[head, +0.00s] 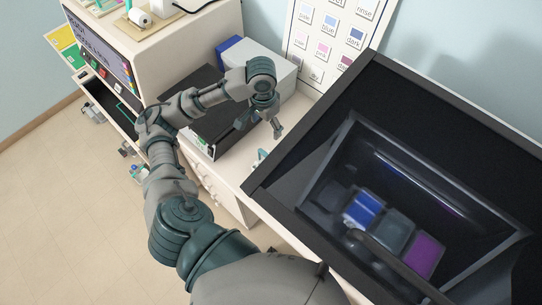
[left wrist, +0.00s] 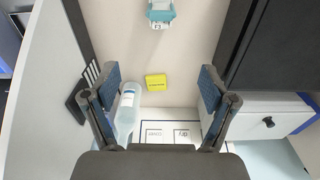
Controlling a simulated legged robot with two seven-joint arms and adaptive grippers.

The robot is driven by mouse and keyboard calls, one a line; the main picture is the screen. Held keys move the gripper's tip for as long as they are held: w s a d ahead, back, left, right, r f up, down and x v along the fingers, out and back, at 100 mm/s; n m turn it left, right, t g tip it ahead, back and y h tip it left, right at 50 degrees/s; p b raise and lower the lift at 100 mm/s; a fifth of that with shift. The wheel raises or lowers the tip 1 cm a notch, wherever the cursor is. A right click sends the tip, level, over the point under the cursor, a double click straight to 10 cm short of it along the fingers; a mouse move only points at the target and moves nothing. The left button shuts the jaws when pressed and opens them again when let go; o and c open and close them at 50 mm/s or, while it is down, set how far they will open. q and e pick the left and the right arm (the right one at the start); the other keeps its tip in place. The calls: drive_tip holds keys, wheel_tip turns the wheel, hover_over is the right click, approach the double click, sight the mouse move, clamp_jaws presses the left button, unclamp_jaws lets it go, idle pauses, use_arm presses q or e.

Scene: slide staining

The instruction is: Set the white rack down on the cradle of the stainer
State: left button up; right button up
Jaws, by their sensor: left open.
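My left gripper (head: 260,125) hangs open over the white counter, left of the dark-framed stainer (head: 455,115). A small teal and white thing also shows by the stainer's left edge in the head view (head: 262,156). Blue, grey and magenta baths show through the stainer's window. I cannot make out the cradle. My right gripper is not in view.
A beige machine (head: 190,45) with a screen stands at the back left. A black-topped box (head: 205,130) lies below my left forearm. The left wrist view shows a clear bottle (left wrist: 127,112), a yellow block (left wrist: 156,82) and a black slotted holder (left wrist: 78,100).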

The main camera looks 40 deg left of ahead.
use_arm(q)
drive_tip(key=b, duration=0.1)
hover_over(263, 151)
wheel_tip(263, 151, down, 5)
drive_tip(key=shift+f, duration=0.1)
wheel_tip(263, 151, down, 6)
drive_tip(key=shift+w+a, duration=0.1)
drive_tip(key=shift+f, duration=0.6)
drive_tip(key=f, duration=0.3)
drive_tip(key=shift+s+d+f, duration=0.2)
drive_tip(key=shift+d+f, duration=0.05)
drive_tip(key=shift+f, duration=0.5)
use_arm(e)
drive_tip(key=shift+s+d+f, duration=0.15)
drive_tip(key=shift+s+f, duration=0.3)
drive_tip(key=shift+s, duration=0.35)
use_arm(q)
drive_tip(key=shift+c, duration=0.2)
clamp_jaws()
drive_tip(key=shift+r, duration=0.2)
